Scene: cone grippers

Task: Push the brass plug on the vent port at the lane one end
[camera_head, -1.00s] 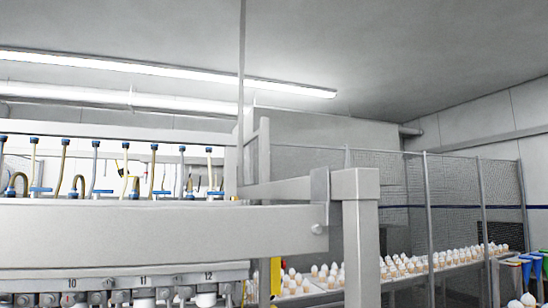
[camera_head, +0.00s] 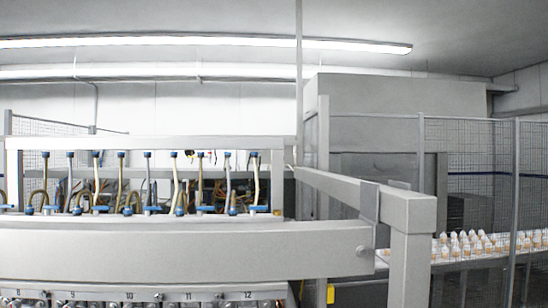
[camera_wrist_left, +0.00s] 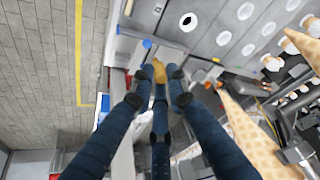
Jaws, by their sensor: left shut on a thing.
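In the left wrist view my left gripper (camera_wrist_left: 160,82), with dark blue jointed fingers, is shut on a small brass-coloured piece (camera_wrist_left: 158,70), which looks like the brass plug. The fingers cover much of it. Past its tip are a blue part and a pale surface; I cannot tell whether it touches them. I cannot make out the vent port. In the head view the machine's numbered lane strip (camera_head: 95,294) shows only the higher numbers up to 12, so the lane one end is out of frame. Neither gripper shows in the head view.
Waffle cones (camera_wrist_left: 255,140) and a metal plate with round holes (camera_wrist_left: 215,38) lie at the right of the wrist view. Grey floor with a yellow line (camera_wrist_left: 78,50) is at left. A thick grey beam (camera_head: 180,250) and post (camera_head: 410,260) stand in front in the head view.

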